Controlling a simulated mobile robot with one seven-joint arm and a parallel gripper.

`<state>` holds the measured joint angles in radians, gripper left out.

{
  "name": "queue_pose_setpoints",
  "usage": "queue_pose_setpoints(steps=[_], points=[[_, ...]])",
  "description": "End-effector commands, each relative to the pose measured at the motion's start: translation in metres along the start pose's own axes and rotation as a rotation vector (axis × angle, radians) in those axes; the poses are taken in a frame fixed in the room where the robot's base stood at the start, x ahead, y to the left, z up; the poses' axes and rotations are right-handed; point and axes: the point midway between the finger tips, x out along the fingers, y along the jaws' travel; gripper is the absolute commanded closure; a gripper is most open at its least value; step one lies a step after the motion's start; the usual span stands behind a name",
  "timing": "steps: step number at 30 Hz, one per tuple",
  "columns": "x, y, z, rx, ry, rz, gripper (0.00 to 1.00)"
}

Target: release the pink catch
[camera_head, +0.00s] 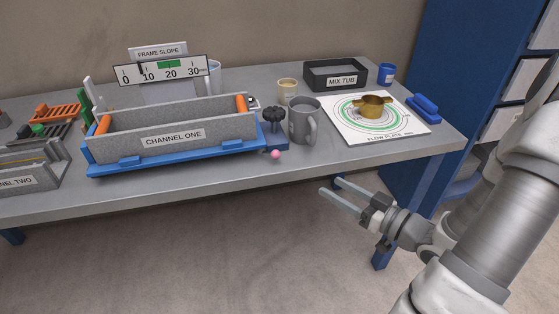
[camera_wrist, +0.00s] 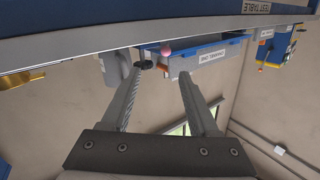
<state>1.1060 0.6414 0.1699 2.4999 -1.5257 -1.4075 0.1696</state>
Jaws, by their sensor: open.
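The pink catch (camera_head: 276,154) is a small pink ball at the right end of the blue base (camera_head: 180,160) that carries the grey trough labelled CHANNEL ONE (camera_head: 225,128). It sits just below a black knob (camera_head: 273,114). My gripper (camera_head: 328,187) is open and empty, in front of the table edge, lower and to the right of the catch and apart from it.
A grey mug (camera_head: 303,122) stands just right of the catch. Further right, a brass cup (camera_head: 373,105) sits on the flow plate (camera_head: 410,127). The mix tub (camera_head: 335,86) is behind. The table's front edge (camera_head: 200,188) lies between my gripper and the bench top; the floor area before it is clear.

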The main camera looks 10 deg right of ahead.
Motion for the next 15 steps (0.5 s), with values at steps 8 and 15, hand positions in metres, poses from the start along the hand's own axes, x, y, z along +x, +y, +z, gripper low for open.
queue_pose_setpoints(steps=[8,15], points=[[0.01,-0.011,-0.002,0.026,0.06,-0.042,0.39],[0.058,-0.013,-0.003,0.024,0.058,-0.043,0.39]])
